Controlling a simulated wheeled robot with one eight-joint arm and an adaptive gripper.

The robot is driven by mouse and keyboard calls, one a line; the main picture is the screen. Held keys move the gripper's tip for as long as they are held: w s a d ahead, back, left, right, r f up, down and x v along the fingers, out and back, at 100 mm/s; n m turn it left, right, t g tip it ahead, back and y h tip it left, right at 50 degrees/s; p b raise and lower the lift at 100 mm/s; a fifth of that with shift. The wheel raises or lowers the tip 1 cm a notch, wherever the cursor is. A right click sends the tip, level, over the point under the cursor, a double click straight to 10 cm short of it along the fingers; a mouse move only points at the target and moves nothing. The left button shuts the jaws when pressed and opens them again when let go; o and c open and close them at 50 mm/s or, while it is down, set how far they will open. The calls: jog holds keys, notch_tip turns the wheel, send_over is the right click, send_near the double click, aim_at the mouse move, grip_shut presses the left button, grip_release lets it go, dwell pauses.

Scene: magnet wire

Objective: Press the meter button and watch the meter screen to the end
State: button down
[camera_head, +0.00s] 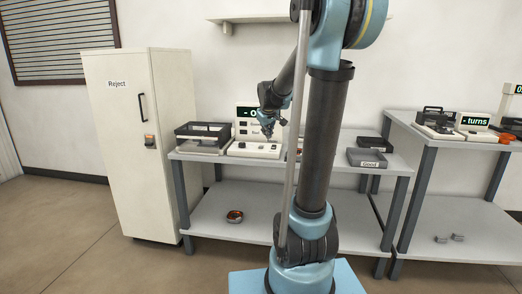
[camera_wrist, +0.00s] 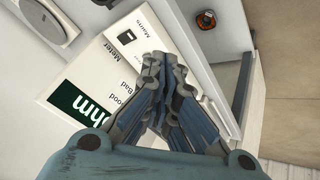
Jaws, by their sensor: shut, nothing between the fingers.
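The meter is a white unit with a flat base (camera_head: 256,149) and an upright panel, standing on the left part of the near bench. Its dark screen (camera_head: 244,112) shows a dash and an "O" in pale letters, the rest hidden behind my gripper. A small black square (camera_wrist: 127,37) lies on the white surface near printed labels. My gripper (camera_head: 268,136) is shut and empty, pointing down over the meter base; its fingertips (camera_wrist: 160,60) cover part of the meter. Contact cannot be told.
A black-rimmed tray (camera_head: 203,133) stands left of the meter. Dark trays, one labelled Good (camera_head: 367,158), lie at the bench's right. A Reject cabinet (camera_head: 117,130) stands left. An orange-and-dark ring (camera_head: 235,216) lies on the lower shelf. Another bench (camera_head: 428,135) holds a "turns" display.

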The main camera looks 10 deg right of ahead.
jog(key=w+a+n+t, duration=0.1)
jog(key=w+n+t, duration=0.1)
jog(key=w, duration=1.5)
jog(key=shift+w, duration=0.25)
jog(key=shift+f, duration=0.15)
jog(key=shift+f, duration=4.35)
jog(key=shift+s+f, duration=0.1)
jog(key=shift+f, duration=0.65)
jog(key=shift+r, duration=0.85)
jog(key=shift+r, duration=2.5)
